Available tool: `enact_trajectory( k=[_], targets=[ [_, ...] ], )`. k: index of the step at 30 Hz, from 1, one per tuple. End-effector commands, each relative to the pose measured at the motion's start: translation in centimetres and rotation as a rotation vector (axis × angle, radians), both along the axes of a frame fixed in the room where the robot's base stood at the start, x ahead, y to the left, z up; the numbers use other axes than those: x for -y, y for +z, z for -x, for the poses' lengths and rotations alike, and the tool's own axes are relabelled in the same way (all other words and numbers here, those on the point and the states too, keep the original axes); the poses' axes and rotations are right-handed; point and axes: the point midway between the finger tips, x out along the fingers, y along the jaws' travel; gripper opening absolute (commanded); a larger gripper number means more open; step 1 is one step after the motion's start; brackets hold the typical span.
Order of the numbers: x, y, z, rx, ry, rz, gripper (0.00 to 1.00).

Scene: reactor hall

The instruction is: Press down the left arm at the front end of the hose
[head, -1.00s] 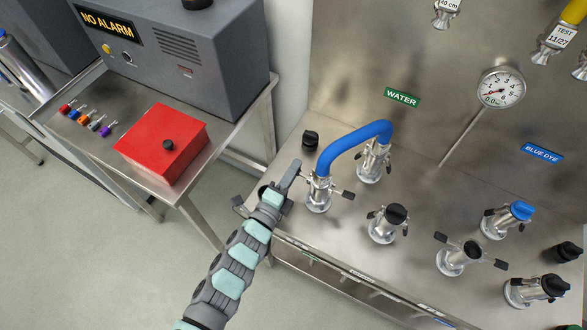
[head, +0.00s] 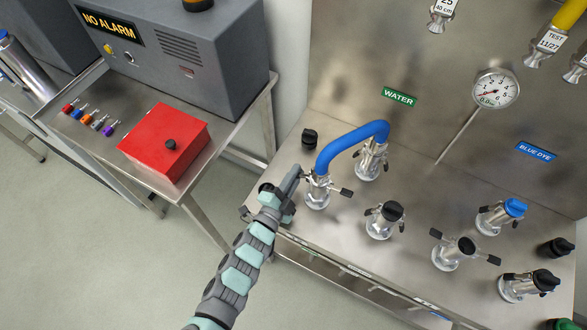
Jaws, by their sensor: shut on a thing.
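The blue hose (head: 350,138) arches between two metal couplings on the steel bench. Its front end sits in the front coupling (head: 317,192). That coupling's right arm (head: 346,192) sticks out to the right with a black tip. Its left arm is mostly hidden by my gripper (head: 296,176), which reaches in from the lower left. My gripper is shut at the left side of the coupling, on the left arm. The exact angle of the left arm cannot be made out. The hose's rear end sits in the rear coupling (head: 370,162).
Several capped ports stand to the right, the nearest a black-capped port (head: 383,220). A loose-standing black cap (head: 309,138) is behind the front coupling. A gauge (head: 495,89) is on the back panel. A side table with a red box (head: 165,145) stands left.

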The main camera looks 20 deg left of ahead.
Motion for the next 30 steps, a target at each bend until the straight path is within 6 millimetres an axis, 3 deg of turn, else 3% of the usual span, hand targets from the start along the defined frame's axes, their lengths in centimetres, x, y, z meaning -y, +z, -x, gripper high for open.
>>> enact_trajectory(
  k=[15,30],
  targets=[
    [1.4,-1.5,0.1,-0.027,-0.001,0.419,0.00],
    [2.0,-1.9,0.1,-0.035,-0.001,0.560,0.00]
  ],
)
